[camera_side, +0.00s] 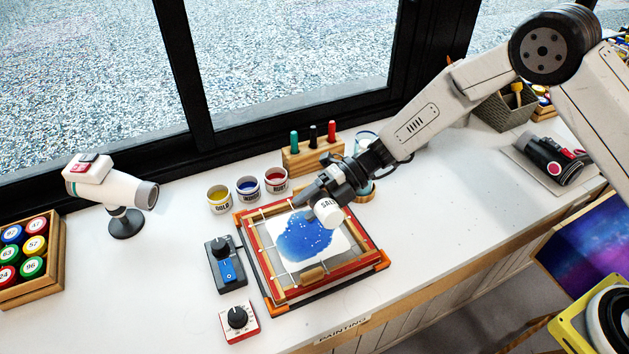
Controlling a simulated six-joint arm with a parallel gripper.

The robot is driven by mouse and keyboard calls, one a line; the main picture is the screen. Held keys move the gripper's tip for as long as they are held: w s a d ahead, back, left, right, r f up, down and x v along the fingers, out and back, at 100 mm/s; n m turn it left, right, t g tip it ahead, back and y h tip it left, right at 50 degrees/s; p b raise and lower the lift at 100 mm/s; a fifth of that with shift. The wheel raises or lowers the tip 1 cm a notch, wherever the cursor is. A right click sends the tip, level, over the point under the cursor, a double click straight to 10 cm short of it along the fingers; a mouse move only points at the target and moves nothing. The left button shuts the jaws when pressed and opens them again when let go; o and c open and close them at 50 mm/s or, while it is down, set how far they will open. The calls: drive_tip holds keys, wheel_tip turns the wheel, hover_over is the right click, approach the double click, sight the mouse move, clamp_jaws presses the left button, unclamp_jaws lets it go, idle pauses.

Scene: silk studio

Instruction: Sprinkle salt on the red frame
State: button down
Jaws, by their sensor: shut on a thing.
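The red frame (354,281) lies on the white worktop, with a lighter wooden frame inside it. A white silk (341,243) is stretched in the middle and carries a large blue paint patch (304,236) with small pale specks on it. My gripper (319,200) is shut on a white salt shaker (328,213) labelled SALT. The shaker is tilted over the upper right part of the blue patch, above the silk. The gripper's fingers partly cover the shaker and the frame's back edge.
Paint jars (248,187) stand behind the frame, beside a wooden marker block (313,154). A control box with a blue switch (225,264) and a dial timer (239,321) sit left of the frame. A white dryer (112,190) stands further left, near a crate of numbered caps (29,257).

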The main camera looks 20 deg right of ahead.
drive_tip(key=shift+r, duration=0.5)
wheel_tip(320, 180, down, 3)
drive_tip(key=shift+f, duration=0.15)
wheel_tip(320, 180, up, 3)
drive_tip(key=shift+r, duration=0.15)
wheel_tip(320, 180, down, 3)
drive_tip(key=shift+f, duration=0.15)
drive_tip(key=shift+r, duration=0.2)
